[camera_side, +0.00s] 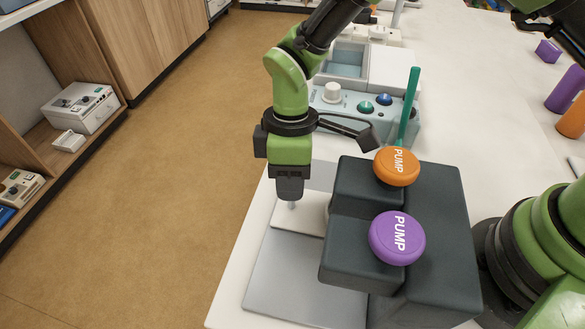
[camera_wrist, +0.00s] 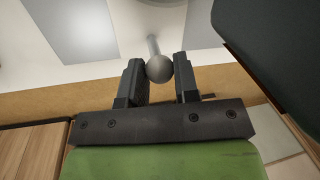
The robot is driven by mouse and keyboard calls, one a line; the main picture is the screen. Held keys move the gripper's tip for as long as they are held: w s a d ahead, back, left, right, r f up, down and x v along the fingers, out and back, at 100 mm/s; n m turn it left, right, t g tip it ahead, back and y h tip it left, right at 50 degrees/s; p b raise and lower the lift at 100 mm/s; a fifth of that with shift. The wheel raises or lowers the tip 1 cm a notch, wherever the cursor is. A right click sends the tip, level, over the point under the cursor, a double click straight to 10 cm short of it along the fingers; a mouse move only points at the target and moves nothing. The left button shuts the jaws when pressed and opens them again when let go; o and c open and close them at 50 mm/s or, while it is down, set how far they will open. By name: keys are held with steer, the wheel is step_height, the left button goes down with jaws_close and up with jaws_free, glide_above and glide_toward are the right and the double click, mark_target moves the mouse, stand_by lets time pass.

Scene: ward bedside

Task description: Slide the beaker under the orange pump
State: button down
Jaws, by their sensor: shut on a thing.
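The orange pump (camera_side: 397,166) is a round cap labelled PUMP on the far part of a dark housing (camera_side: 440,215). The purple pump (camera_side: 397,238) is on the nearer part. My gripper (camera_side: 291,198) points down, left of the housing. In the wrist view, my gripper (camera_wrist: 160,75) is shut on a grey ball knob (camera_wrist: 159,69) at the end of a thin rod (camera_wrist: 152,46). The rod leads towards a pale slab (camera_side: 300,218) beside the housing. I cannot make out the beaker clearly; the housing hides the space under the pumps.
Grey flat panels (camera_side: 285,275) lie on the white table around the slab. A pale blue device with knobs (camera_side: 345,105) stands behind. A green upright stick (camera_side: 408,105) rises behind the orange pump. Purple and orange cylinders (camera_side: 567,88) are at the far right.

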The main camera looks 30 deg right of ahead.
steer(key=c, duration=0.9)
jaws_free()
steer(key=shift+o, duration=0.2)
step_height(320, 180, up, 10)
steer(key=w+d, duration=0.1)
steer(key=shift+w, duration=0.35)
steer(key=shift+f, duration=0.1)
